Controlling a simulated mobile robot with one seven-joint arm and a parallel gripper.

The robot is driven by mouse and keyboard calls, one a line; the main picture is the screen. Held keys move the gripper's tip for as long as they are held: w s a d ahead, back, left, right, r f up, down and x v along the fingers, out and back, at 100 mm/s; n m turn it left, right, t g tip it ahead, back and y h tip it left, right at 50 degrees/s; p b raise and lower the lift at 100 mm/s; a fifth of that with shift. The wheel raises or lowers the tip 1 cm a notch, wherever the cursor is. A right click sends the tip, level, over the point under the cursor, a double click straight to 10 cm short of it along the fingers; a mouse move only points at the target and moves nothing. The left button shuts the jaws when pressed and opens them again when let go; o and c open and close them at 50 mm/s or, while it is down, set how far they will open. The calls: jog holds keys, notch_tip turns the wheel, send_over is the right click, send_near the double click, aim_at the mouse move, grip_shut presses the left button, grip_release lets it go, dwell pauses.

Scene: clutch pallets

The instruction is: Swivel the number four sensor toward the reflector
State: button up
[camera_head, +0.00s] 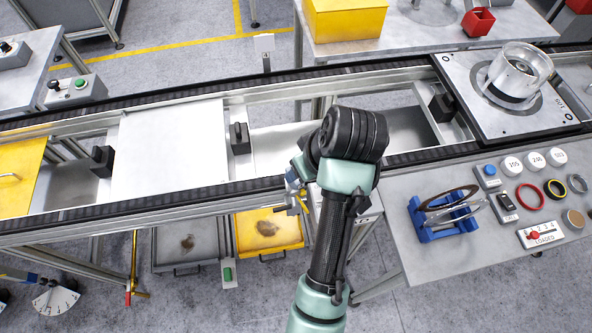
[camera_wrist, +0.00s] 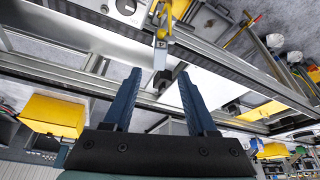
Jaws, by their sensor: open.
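My gripper (camera_wrist: 158,78) is open in the wrist view, its two dark blue fingers apart with nothing between them. Beyond the fingertips, close to the line between them, a small yellow and pale fitting (camera_wrist: 161,33) stands at the conveyor rail; it may be the sensor, but I cannot read a number on it. In the head view my arm covers most of that spot, and a small yellow part (camera_head: 303,204) shows at the near rail beside my wrist. A pale plate on a post (camera_head: 264,45), possibly the reflector, stands past the far rail.
The conveyor (camera_head: 75,220) runs across the view, with black blocks (camera_head: 239,138) between its rails. A side table (camera_head: 400,240) at right holds a blue rack (camera_head: 440,215), rings and small boxes. A pallet (camera_head: 470,115) with a clear cylinder (camera_head: 520,68) sits at the right.

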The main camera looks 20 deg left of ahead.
jog(key=p+x, duration=0.1)
jog(key=x, duration=0.8)
jog(key=shift+f, duration=0.1)
grip_shut()
